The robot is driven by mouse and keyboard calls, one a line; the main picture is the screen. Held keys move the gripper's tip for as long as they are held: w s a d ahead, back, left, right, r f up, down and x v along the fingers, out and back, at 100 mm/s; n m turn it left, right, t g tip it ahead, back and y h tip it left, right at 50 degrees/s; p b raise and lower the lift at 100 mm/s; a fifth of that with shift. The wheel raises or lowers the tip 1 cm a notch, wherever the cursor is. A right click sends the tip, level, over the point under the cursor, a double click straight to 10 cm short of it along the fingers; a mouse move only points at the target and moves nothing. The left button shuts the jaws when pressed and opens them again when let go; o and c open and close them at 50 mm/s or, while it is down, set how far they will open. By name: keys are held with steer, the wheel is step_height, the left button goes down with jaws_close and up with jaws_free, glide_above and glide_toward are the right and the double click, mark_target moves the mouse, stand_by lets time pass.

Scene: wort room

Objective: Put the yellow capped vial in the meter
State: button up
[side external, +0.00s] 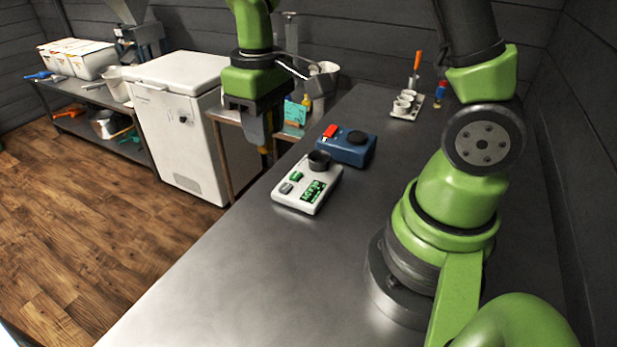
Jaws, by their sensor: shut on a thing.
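The white meter (308,187) lies on the steel bench, with a lit green display and a raised black round well (319,160) at its back end. My gripper (262,140) points down, to the left of the meter in the picture and above the bench's left edge. It is shut on the yellow capped vial (265,149). The vial is apart from the meter.
A blue device (346,146) with a red button and black round top stands just behind the meter. A tray with white cups (404,106) and an orange-handled tool (416,66) stand farther back. The front of the bench (215,285) is clear. A white chest freezer (172,130) stands left.

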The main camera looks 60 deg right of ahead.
steer(key=s+d+f+m, duration=0.2)
steer(key=d+m, duration=0.4)
steer(key=d, duration=0.9)
steer(key=shift+m, duration=0.4)
steer(key=shift+w+d+f, duration=0.1)
steer(key=shift+d+f, duration=0.1)
steer(key=shift+f, duration=2.35)
steer(key=shift+w+d+f, duration=0.1)
steer(key=shift+d+f, duration=0.1)
steer(key=shift+f, duration=2.35)
steer(key=shift+f, duration=0.1)
steer(key=shift+f, duration=0.25)
steer(key=o, duration=0.8)
